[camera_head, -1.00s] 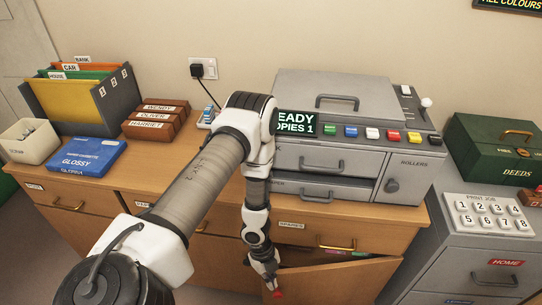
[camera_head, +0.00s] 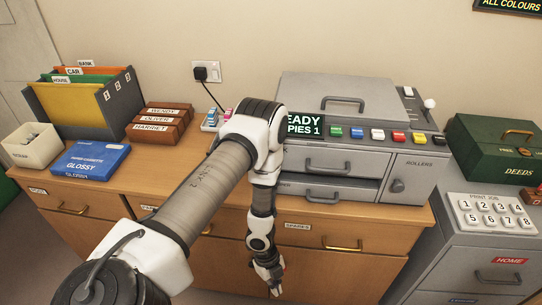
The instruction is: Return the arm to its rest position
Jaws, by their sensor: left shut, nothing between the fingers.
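My left arm comes in from the lower left, bends at a white elbow in front of the copier, and hangs down before the wooden cabinet. My left gripper (camera_head: 273,283) is at the bottom, in front of the cabinet's lower front, shut and empty. It points downward. The arm hides part of the cabinet front and desk top. My right gripper is out of view.
The grey copier (camera_head: 340,100) stands on the wooden cabinet (camera_head: 370,238). The SPARES drawer's handle (camera_head: 343,246) is right of my gripper. A blue GLOSSY box (camera_head: 90,158), a folder rack (camera_head: 120,105) and a white bin (camera_head: 30,147) are at left. A grey filing cabinet (camera_head: 490,245) stands at right.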

